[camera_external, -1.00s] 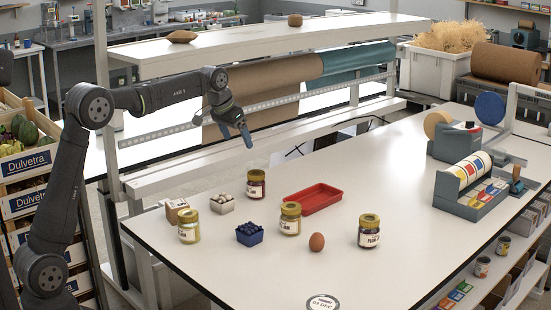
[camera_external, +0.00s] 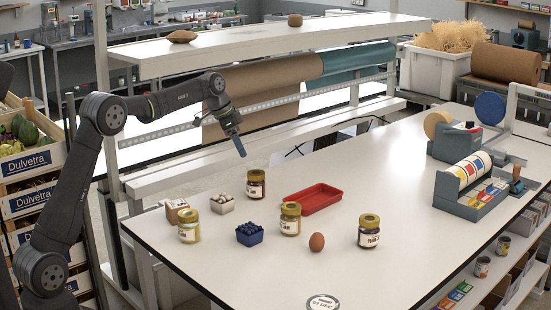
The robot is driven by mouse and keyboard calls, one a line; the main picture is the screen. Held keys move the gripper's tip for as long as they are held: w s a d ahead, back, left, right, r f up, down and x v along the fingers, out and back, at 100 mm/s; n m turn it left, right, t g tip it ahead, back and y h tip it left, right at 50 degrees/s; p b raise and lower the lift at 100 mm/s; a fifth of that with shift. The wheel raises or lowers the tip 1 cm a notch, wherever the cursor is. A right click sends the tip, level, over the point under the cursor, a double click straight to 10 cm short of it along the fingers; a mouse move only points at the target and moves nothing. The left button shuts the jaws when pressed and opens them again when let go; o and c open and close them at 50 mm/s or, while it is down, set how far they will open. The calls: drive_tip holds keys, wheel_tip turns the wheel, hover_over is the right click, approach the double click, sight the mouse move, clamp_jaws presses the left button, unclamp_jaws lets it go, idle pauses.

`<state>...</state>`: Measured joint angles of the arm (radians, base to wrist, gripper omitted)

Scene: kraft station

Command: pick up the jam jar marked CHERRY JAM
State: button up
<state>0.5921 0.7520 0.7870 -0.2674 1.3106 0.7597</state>
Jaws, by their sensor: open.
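Several jam jars with gold lids stand upright on the white table. A dark red jar (camera_external: 256,184) is at the back, below my gripper; its label is too small to read. A pale yellow jar (camera_external: 188,227) stands at the left and an amber jar (camera_external: 290,221) in the middle. A dark jar (camera_external: 369,233) stands at the right; its label looks like PLUM. I cannot confirm which one is marked CHERRY JAM. My gripper (camera_external: 241,151) is open and empty, pointing down, above and slightly left of the dark red jar, apart from it.
A white punnet (camera_external: 222,204) is just left of the dark red jar. A blue punnet of dark berries (camera_external: 249,235), an egg (camera_external: 316,242), a small brown box (camera_external: 176,211) and a red tray (camera_external: 314,199) are nearby. The table's right side holds a dispenser (camera_external: 470,190).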

sight(252, 173)
drive_tip(key=x, duration=1)
drive_tip(key=shift+d+f, duration=0.1)
drive_tip(key=shift+f, duration=0.3)
drive_tip(key=shift+s+a+x, duration=0.15)
drive_tip(key=shift+x, duration=1.15)
drive_tip(key=shift+s+a+x, duration=0.1)
drive_tip(key=shift+a+x, duration=0.05)
drive_tip(key=shift+x, duration=1.2)
drive_tip(key=shift+s+f, duration=0.1)
drive_tip(key=shift+f, duration=0.05)
drive_tip(key=c, duration=1.1)
drive_tip(key=shift+c, duration=1.1)
